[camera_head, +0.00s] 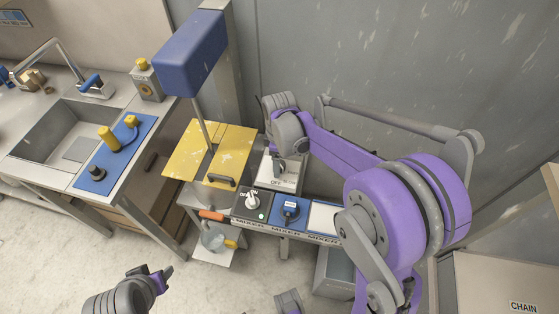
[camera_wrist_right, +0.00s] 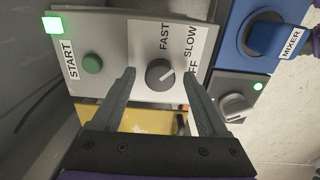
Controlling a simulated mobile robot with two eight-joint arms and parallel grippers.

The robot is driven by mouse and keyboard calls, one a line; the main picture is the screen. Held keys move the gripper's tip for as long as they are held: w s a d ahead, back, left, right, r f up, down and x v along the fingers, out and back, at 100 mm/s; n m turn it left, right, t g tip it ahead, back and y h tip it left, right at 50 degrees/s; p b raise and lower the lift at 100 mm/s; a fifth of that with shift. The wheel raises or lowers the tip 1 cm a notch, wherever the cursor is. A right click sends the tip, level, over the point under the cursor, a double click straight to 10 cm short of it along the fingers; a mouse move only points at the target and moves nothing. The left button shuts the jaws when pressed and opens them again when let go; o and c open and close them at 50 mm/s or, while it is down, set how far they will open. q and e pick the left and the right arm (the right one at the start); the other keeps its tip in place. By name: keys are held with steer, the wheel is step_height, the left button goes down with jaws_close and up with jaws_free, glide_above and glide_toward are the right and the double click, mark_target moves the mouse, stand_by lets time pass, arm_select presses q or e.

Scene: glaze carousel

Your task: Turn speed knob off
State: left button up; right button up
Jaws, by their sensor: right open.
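In the right wrist view, the speed knob (camera_wrist_right: 160,75) is a round dark knob on a light grey panel (camera_wrist_right: 120,40), with FAST, SLOW and a partly hidden OFF printed around it. Its white mark points up and to the right, toward the SLOW and OFF side. My right gripper (camera_wrist_right: 158,82) is open, with one finger on each side of the knob; contact cannot be told. In the head view the right gripper (camera_head: 279,166) is over this panel (camera_head: 277,183) and the knob is hidden. My left gripper (camera_head: 160,274) is low at the left, its jaws unclear.
A green START button (camera_wrist_right: 92,63) is left of the knob. A mixer panel with a white-grey knob (camera_head: 253,199) and a blue switch (camera_head: 291,208) is just in front. A yellow lid (camera_head: 225,155) and a blue hood (camera_head: 190,55) stand to the left.

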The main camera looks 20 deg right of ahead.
jaws_close()
stand_by(0.3)
steer(key=shift+m, duration=0.3)
steer(key=m, duration=0.4)
steer(key=shift+b, duration=0.4)
steer(key=shift+m, duration=2.1)
jaws_free()
